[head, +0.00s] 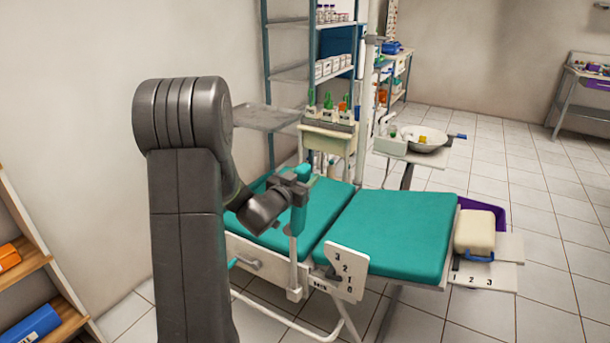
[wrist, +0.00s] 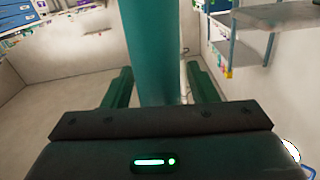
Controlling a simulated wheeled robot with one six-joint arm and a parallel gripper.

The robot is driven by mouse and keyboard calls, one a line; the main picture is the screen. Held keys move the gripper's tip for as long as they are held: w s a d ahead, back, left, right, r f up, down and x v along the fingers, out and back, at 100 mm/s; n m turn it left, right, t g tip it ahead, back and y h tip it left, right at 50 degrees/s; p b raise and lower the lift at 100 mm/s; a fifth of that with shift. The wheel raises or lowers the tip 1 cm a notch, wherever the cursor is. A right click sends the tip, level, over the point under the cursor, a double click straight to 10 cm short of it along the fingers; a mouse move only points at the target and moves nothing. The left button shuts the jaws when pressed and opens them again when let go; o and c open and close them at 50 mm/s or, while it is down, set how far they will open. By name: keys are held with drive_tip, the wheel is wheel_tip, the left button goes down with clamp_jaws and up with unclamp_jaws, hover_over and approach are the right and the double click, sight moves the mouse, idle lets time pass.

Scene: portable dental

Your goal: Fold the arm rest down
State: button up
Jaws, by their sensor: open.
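The arm rest (head: 298,218) is a teal padded bar on a white post at the near side of the teal dental chair (head: 392,232). It stands upright. My gripper (head: 299,184) is at the upper part of the pad, reaching in from the left. In the wrist view the arm rest (wrist: 151,40) runs vertically between the two dark green fingers of my gripper (wrist: 160,88). The fingers are open, with a visible gap on each side of the pad. The far side of the pad is hidden.
A white plate with numbers (head: 346,272) is at the chair's near side. A grey tray (head: 266,117) and a bottle cart (head: 328,140) stand behind the chair. A wooden shelf (head: 38,262) is at the left. Open tiled floor (head: 545,215) lies to the right.

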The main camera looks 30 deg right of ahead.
drive_tip(key=shift+w+d, duration=0.3)
drive_tip(key=shift+d, duration=0.2)
clamp_jaws()
drive_tip(key=shift+w, duration=0.1)
